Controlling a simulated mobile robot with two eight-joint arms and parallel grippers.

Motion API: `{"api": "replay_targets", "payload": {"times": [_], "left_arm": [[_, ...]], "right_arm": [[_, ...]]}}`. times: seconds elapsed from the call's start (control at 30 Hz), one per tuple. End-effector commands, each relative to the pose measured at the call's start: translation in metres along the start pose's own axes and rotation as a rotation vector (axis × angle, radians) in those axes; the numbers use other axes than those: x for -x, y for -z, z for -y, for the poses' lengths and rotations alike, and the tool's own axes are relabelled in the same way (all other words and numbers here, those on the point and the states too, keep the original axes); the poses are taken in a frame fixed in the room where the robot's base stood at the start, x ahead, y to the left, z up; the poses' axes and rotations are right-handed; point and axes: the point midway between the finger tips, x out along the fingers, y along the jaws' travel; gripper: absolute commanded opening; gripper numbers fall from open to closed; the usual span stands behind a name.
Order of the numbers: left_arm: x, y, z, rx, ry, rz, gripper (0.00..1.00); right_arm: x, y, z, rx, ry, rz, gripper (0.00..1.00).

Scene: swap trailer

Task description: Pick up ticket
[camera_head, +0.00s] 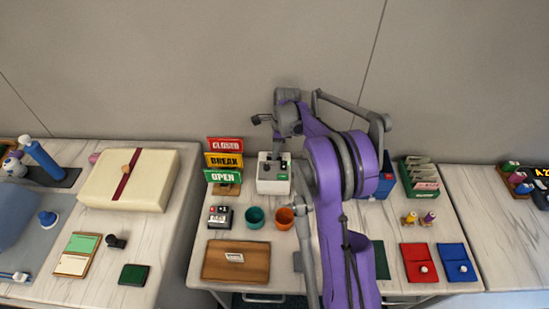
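A small white slip (234,257), which may be the ticket, lies on a brown wooden board (213,270) near the table's front edge. A white box (273,186) with dark parts on top stands farther back; I cannot tell whether a ticket is in it. My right gripper (277,150) is at the end of the purple arm, over or just behind the white box. Its fingers are small and dark, so its opening and any contact are unclear. My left gripper is not in view.
CLOSED, BREAK and OPEN signs (224,161) stand left of the white box. Teal (255,217) and orange (284,218) cups stand in front of it. A green holder (419,178) with cards and red (418,262) and blue (456,262) pads are at right. My purple arm hides the table's middle.

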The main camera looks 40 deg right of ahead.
Motion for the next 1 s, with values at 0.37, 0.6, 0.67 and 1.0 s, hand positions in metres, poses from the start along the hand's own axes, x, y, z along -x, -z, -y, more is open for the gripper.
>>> {"api": "replay_targets", "payload": {"times": [0.37, 0.6, 0.67, 1.0], "left_arm": [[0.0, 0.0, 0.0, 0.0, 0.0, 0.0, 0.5], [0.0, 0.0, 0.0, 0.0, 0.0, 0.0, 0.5], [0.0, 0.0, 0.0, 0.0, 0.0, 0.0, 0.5], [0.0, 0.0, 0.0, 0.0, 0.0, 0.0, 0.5]], "right_arm": [[0.0004, 0.0, -0.0001, 0.0, 0.0, 0.0, 0.0], [0.0004, 0.0, -0.0001, 0.0, 0.0, 0.0, 0.0], [0.0004, 0.0, -0.0001, 0.0, 0.0, 0.0, 0.0], [0.0004, 0.0, -0.0001, 0.0, 0.0, 0.0, 0.0]]}}
